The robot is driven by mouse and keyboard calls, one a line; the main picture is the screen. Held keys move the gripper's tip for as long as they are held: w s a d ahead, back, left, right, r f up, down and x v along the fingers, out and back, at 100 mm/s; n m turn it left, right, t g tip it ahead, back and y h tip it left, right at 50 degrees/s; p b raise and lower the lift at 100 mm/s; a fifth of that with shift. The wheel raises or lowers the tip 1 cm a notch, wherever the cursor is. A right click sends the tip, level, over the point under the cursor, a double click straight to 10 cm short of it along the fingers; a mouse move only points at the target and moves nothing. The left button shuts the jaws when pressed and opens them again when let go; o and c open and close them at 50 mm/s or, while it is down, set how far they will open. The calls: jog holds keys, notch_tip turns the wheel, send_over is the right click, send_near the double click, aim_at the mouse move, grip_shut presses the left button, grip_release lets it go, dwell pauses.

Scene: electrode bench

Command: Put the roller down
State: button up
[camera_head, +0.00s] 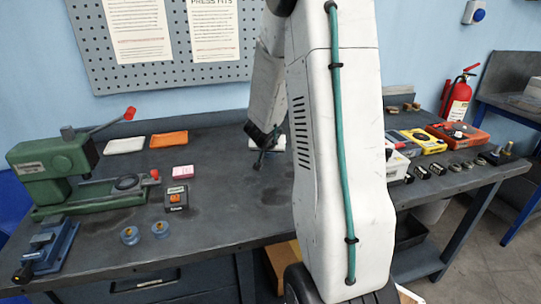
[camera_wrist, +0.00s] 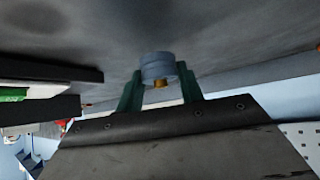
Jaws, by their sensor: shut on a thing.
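In the wrist view the roller (camera_wrist: 157,66), a short blue-grey cylinder with a brass-coloured stub (camera_wrist: 160,85), sits between the two green fingers of my gripper (camera_wrist: 158,82). My gripper is shut on it. In the head view my gripper (camera_head: 259,160) is low over the middle of the dark bench (camera_head: 235,205), left of my white arm link. The roller cannot be made out there. Whether it touches the bench top is unclear.
A green press (camera_head: 60,165), a blue vise (camera_head: 48,245), a black block (camera_head: 176,198) and two small blue-grey cylinders (camera_head: 129,235) (camera_head: 160,229) stand at the left. Cloths lie behind. Boxes, meters and small metal parts (camera_head: 435,168) crowd the right. The bench's front middle is clear.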

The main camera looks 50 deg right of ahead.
jog(key=shift+s+a+f, duration=0.15)
jog(key=shift+s+f, duration=0.05)
jog(key=shift+f, duration=1.05)
jog(key=shift+f, duration=0.2)
jog(key=o, duration=1)
